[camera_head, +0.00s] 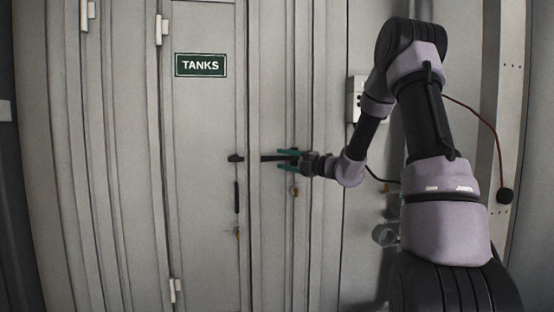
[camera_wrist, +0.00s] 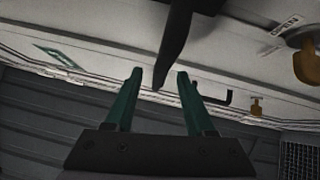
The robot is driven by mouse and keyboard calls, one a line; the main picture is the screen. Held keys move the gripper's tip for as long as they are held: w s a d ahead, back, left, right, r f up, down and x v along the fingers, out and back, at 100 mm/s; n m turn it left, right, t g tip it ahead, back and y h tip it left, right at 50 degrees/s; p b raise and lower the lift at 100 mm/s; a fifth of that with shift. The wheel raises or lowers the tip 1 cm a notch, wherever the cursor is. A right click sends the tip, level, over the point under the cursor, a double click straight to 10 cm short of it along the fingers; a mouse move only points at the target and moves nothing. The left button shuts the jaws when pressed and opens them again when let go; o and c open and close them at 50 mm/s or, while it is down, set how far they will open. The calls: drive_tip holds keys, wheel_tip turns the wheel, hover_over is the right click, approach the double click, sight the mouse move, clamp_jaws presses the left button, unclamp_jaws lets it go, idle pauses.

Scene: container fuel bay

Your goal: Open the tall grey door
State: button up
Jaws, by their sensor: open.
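A tall grey door (camera_head: 205,120) with a green TANKS sign (camera_head: 200,65) stands at the middle left in the head view, hinges on its left edge. A small black handle (camera_head: 235,158) is on its right edge. A dark lever (camera_head: 267,159) lies level on the grey panel to the right of it. My gripper (camera_head: 279,159) is open, its two teal fingers above and below this lever. In the wrist view the lever (camera_wrist: 176,40) comes down between the open fingertips (camera_wrist: 158,74), with gaps on both sides. Which door the lever belongs to is unclear.
A second black handle (camera_wrist: 215,98) and an OPEN label (camera_wrist: 285,25) show in the wrist view. A brass-coloured piece (camera_head: 295,190) hangs below my gripper. A white wall box (camera_head: 354,99) and a round pipe fitting (camera_head: 383,235) are to the right, near my arm.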

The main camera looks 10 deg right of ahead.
sight(281, 158)
drive_tip(key=shift+x, duration=1.6)
clamp_jaws()
drive_tip(key=shift+r, duration=0.15)
